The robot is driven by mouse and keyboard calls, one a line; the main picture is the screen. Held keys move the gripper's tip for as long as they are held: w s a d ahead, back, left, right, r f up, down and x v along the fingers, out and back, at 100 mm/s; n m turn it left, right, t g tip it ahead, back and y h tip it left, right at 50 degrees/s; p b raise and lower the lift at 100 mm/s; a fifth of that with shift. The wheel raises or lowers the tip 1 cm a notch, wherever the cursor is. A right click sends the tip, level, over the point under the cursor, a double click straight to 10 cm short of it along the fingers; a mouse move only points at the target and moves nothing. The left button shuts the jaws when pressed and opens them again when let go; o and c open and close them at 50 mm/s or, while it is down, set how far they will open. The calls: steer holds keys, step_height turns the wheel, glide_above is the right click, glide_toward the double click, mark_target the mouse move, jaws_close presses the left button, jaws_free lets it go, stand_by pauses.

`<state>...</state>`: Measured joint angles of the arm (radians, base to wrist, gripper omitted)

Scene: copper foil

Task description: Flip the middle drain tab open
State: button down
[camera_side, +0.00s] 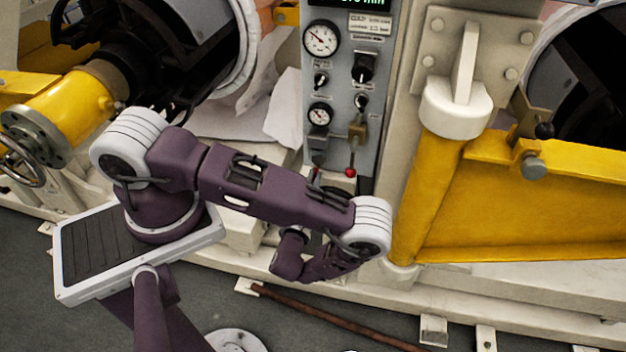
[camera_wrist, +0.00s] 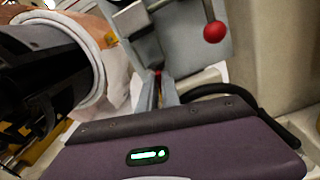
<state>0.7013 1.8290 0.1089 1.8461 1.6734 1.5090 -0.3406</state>
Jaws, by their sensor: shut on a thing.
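My gripper (camera_wrist: 158,84) points up at the lower part of the grey panel in the wrist view. Its narrow fingers are shut on the lower end of a lever, where a small bit of red (camera_wrist: 157,72) shows between the tips. In the side view, this red-tipped lever (camera_side: 318,152) hangs on the left of the panel, its end close behind my arm. A second lever ends in a round red knob (camera_wrist: 215,32), to the right of my fingers and apart from them. That knob (camera_side: 350,172) hangs low in the side view. I cannot tell which lever is the middle tab.
The grey panel (camera_side: 340,80) carries gauges and black knobs above the levers. A cream post (camera_wrist: 280,60) stands close on the right. A dark cylinder with a pale rim (camera_wrist: 95,55) lies on the left. A yellow frame (camera_side: 530,205) fills the right.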

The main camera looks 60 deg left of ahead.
steer(key=shift+n, duration=1.2)
steer(key=c, duration=1.6)
jaws_free()
steer(key=shift+o, duration=0.2)
steer(key=shift+s, duration=0.1)
